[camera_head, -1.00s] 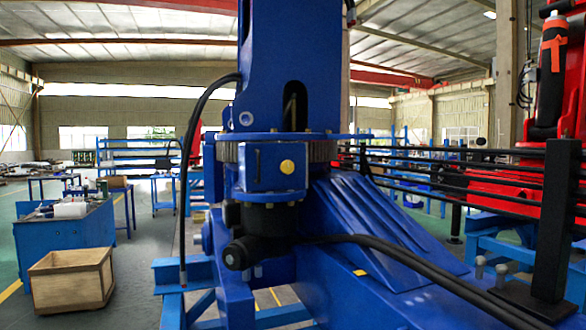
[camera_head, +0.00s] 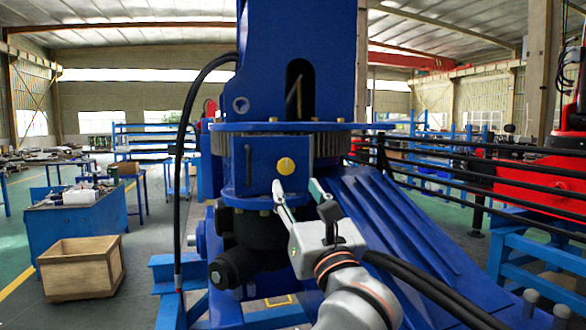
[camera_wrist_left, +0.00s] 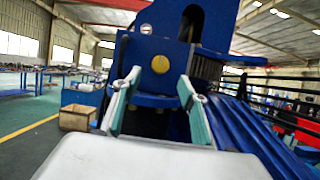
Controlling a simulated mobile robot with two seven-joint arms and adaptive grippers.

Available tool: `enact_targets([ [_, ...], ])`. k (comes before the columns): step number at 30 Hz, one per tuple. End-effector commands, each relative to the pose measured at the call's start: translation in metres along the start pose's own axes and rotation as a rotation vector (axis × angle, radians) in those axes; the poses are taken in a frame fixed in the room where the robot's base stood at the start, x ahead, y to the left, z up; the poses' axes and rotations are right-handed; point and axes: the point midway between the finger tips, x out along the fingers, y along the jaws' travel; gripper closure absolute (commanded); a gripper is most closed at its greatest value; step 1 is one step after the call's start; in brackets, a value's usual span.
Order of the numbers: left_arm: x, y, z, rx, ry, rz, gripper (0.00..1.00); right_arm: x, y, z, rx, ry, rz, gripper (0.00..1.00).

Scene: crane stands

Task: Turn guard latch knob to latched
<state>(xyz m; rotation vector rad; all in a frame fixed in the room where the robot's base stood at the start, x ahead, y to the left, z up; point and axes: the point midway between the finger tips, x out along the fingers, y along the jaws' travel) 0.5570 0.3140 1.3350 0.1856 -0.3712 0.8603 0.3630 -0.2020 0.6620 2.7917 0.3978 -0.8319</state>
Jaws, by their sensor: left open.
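The guard latch knob (camera_head: 286,166) is a round yellow disc on the front of a blue housing on the crane's column. It also shows in the wrist view (camera_wrist_left: 160,64), just above the gap between my fingers. My left gripper (camera_head: 297,187) is open and empty. Its two slim fingers, with teal inner faces, point toward the housing just below the knob and look apart from it. In the wrist view the left gripper (camera_wrist_left: 159,83) has its fingers spread to either side beneath the knob. My right gripper is not in view.
A black hose (camera_head: 183,150) hangs left of the housing. Thick black hoses (camera_head: 420,290) run below right. A ribbed blue slope (camera_head: 385,225) lies right of my gripper. A wooden crate (camera_head: 82,270) and blue workbench (camera_head: 75,232) stand at left on open floor.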

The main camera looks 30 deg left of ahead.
Motion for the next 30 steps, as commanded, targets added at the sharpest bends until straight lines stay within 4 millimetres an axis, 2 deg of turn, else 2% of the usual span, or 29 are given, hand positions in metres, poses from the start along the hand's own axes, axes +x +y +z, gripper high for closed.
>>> enact_targets([
  [5,0.013,-0.002,0.001,-0.013,0.010,-0.006,0.58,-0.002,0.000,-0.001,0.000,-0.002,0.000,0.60],
  [12,0.050,-0.001,0.001,-0.012,0.009,-0.004,0.58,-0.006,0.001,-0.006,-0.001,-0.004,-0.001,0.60],
  [18,0.072,-0.001,0.000,-0.012,0.010,-0.005,0.58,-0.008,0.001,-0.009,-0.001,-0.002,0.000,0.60],
  [29,0.079,-0.002,-0.001,-0.013,0.011,-0.005,0.58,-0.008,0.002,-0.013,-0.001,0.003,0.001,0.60],
  [30,0.079,-0.002,-0.001,-0.013,0.011,-0.005,0.63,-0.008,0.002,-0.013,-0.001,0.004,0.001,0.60],
])
